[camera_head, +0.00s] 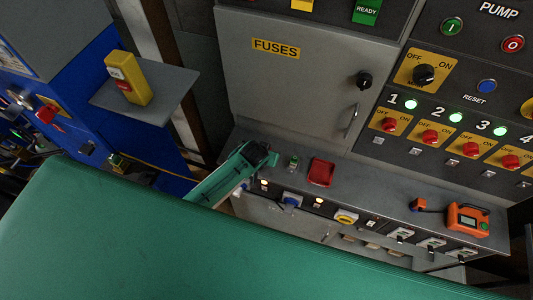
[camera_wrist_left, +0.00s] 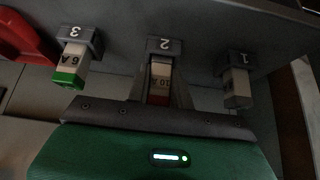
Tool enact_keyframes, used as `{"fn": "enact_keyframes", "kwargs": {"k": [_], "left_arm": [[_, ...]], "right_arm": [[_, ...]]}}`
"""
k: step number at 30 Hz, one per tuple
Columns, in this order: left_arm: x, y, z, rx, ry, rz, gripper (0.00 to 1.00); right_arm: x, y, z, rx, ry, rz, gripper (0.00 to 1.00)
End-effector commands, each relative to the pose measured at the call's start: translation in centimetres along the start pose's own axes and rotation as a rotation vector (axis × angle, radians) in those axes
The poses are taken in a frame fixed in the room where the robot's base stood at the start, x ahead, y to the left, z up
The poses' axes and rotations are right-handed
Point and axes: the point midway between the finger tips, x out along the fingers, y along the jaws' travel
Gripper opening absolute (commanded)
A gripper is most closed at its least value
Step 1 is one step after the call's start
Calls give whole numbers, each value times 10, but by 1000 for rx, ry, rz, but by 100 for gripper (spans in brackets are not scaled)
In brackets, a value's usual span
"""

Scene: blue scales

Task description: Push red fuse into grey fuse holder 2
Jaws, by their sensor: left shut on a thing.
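In the left wrist view, the red fuse (camera_wrist_left: 158,85), marked 10 A with a white upper part and red end, lies between the fingers of my left gripper (camera_wrist_left: 160,92), which is shut on it. Grey fuse holder 2 (camera_wrist_left: 165,45) is directly beyond the fuse, and the two are in line. The fuse's far end meets the holder's opening; I cannot tell how deep it sits. In the head view my left gripper (camera_head: 262,152) is over the ledge and hides the fuse and holder 2. My right gripper is not in view.
A red tray (camera_head: 321,172) lies on the ledge (camera_head: 375,188). The grey FUSES cabinet (camera_head: 290,90) rises behind.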

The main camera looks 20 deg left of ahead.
Motion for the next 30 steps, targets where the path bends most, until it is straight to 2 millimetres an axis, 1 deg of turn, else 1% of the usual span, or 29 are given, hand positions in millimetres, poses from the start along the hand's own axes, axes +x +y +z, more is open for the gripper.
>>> {"fn": "enact_keyframes", "kwargs": {"k": [17, 30], "left_arm": [[5, 0, 3, 0, 0, 0, 2], [14, 0, 12, 1, -8, 0, 2]], "right_arm": [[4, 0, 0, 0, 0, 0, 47], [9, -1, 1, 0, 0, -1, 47]]}}
